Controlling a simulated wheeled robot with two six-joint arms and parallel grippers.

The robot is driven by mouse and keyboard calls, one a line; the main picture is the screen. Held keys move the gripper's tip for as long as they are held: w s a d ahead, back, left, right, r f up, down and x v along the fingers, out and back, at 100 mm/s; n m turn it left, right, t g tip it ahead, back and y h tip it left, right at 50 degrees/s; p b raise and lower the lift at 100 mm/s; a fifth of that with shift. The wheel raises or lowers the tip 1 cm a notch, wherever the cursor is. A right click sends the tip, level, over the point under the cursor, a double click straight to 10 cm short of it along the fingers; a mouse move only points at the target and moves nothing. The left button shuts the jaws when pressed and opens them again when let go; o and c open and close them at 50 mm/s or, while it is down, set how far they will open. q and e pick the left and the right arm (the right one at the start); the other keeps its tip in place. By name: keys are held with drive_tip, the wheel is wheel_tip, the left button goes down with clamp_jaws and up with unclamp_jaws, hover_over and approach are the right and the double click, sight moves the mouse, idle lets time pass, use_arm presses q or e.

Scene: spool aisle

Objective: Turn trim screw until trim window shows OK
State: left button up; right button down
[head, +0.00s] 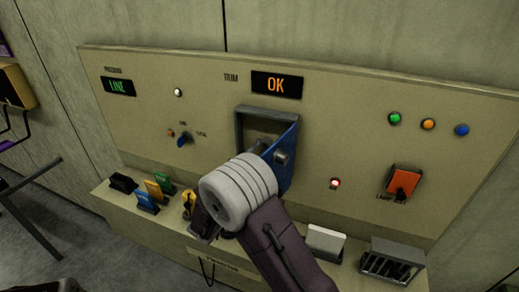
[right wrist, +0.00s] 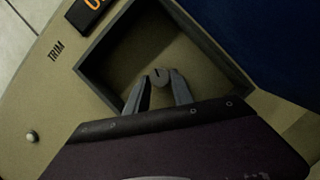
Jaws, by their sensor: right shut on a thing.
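The trim window (head: 277,85) on the panel reads OK in orange letters; part of it also shows in the right wrist view (right wrist: 94,4). Below it is a square recess (head: 240,125) with a blue hinged flap (head: 287,165) standing open on its right side. In the right wrist view the trim screw (right wrist: 160,76), a small round grey head with a slot, sits inside the recess. My right gripper (right wrist: 157,90) is shut on the screw, one finger on each side. In the head view my wrist hides the screw.
A red switch cover (head: 404,181) and a lit red lamp (head: 335,183) are to the right. The ledge below holds several coloured tags, a white block (head: 325,242) and a slotted grey holder (head: 393,262).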

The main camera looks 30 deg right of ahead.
drive_tip(key=shift+s+d+f+n+t+p, duration=0.1)
drive_tip(key=shift+n+t+p, duration=0.25)
drive_tip(key=shift+n, duration=0.4)
drive_tip(key=shift+f+n+t+p, duration=0.1)
drive_tip(key=shift+n+t, duration=0.35)
drive_tip(key=shift+n, duration=0.3)
drive_tip(key=c, duration=1.1)
unclamp_jaws()
drive_tip(key=shift+r, duration=0.1)
drive_tip(key=b+v, duration=0.2)
drive_tip(key=v, duration=0.7)
drive_tip(key=shift+b, duration=0.35)
